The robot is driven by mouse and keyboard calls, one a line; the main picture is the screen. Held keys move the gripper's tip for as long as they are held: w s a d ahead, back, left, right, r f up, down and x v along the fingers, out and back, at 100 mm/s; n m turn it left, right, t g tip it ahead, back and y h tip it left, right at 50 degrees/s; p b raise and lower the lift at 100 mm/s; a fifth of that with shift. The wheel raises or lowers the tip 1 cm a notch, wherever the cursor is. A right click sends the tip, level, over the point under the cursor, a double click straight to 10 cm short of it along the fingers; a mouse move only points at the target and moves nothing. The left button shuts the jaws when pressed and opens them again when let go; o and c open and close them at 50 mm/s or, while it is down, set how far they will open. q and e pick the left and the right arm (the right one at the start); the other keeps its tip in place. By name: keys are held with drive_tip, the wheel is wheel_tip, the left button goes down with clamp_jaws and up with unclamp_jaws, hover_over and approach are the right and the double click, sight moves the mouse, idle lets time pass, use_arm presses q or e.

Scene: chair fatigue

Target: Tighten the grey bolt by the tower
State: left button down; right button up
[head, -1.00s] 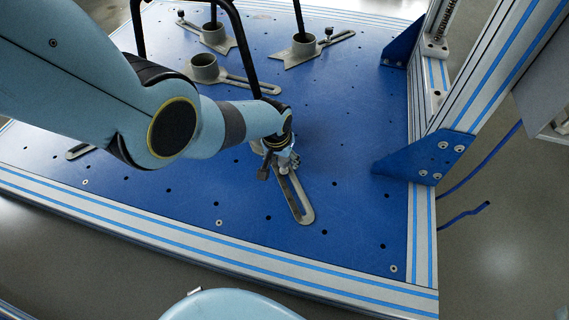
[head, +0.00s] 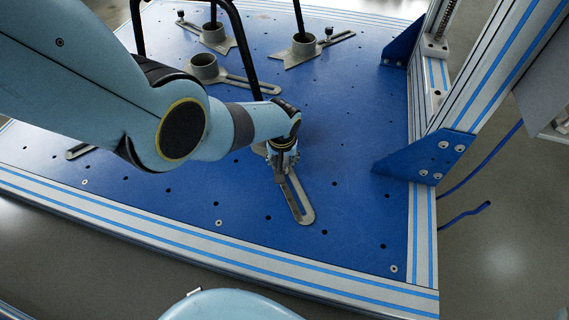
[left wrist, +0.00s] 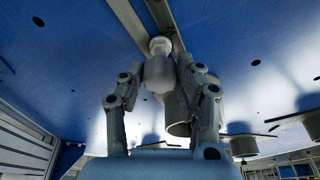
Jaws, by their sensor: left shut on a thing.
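My left gripper (head: 283,172) points down at a slotted grey clamp plate (head: 297,204) on the blue board, on the side towards the upright tower (head: 490,70). In the left wrist view its two fingers (left wrist: 160,82) are shut around the grey bolt (left wrist: 158,72), whose lower end (left wrist: 160,46) meets the slotted plate (left wrist: 165,15). A grey cup (left wrist: 178,115) stands right behind the bolt. In the head view the gripper and wrist hide the bolt. My right gripper is not in view.
Other grey clamps with cups (head: 204,66) and small bolts (head: 329,32) hold black chair legs (head: 299,18) at the back. Blue triangular brackets (head: 425,155) brace the tower. The board's front right is clear.

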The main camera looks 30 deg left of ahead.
use_arm(q)
drive_tip(key=shift+a+m+h, duration=0.15)
drive_tip(key=shift+m+h, duration=0.35)
drive_tip(key=shift+m, duration=1.6)
drive_tip(key=c, duration=0.9)
unclamp_jaws()
drive_tip(key=v, duration=1.2)
drive_tip(key=shift+s, duration=0.15)
